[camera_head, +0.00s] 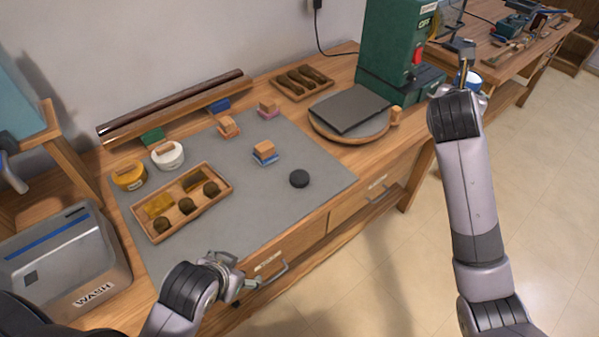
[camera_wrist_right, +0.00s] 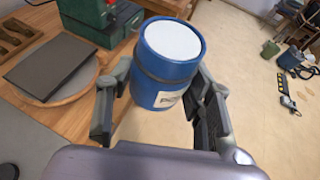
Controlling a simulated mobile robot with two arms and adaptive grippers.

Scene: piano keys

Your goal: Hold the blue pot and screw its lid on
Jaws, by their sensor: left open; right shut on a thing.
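The blue pot (camera_wrist_right: 165,72) is between the fingers of my right gripper (camera_wrist_right: 158,100), which is shut on it. The pot has a pale round top face inside a blue rim and a white label on its side. In the head view the pot (camera_head: 469,79) shows small, partly hidden by my right gripper (camera_head: 466,82), off the bench's right front. A dark round disc (camera_head: 299,179), which looks like a lid, lies on the grey mat near its front right. My left gripper (camera_head: 244,284) is open and empty at the bench's front edge, left of and nearer than the disc.
A grey mat (camera_head: 240,225) holds a yellow pot (camera_head: 129,175), a white pot (camera_head: 168,155), a wooden tray (camera_head: 225,172) and small wood-topped blocks (camera_head: 265,152). A green machine (camera_head: 390,50) and round board (camera_head: 365,135) stand right. A wash bin (camera_head: 62,262) stands left.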

